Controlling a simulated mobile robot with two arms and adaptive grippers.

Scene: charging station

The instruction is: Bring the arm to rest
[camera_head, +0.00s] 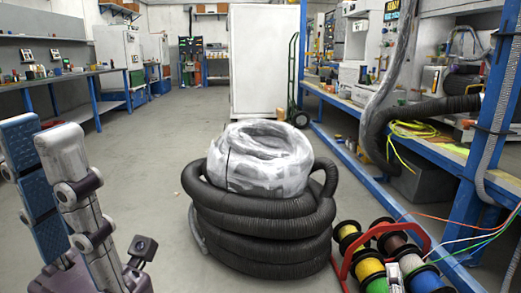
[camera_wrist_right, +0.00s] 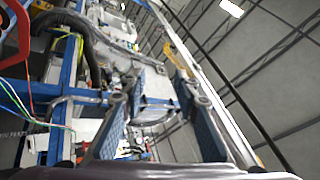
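My left gripper (camera_head: 36,128) stands at the left edge of the head view, fingers pointing up. One finger shows a blue pad, the other its grey back. The fingers stand apart with nothing seen between them. A small dark camera part of mine shows beside its base. The rest of both arms is out of view.
A coiled black hose (camera_head: 262,232) with a wrapped grey ring (camera_head: 262,165) on top stands on the floor ahead. Cable spools (camera_head: 370,268) sit at lower right beside a blue-framed bench (camera_head: 455,155). A white cabinet (camera_head: 262,65) stands behind. Floor left of the hose is clear.

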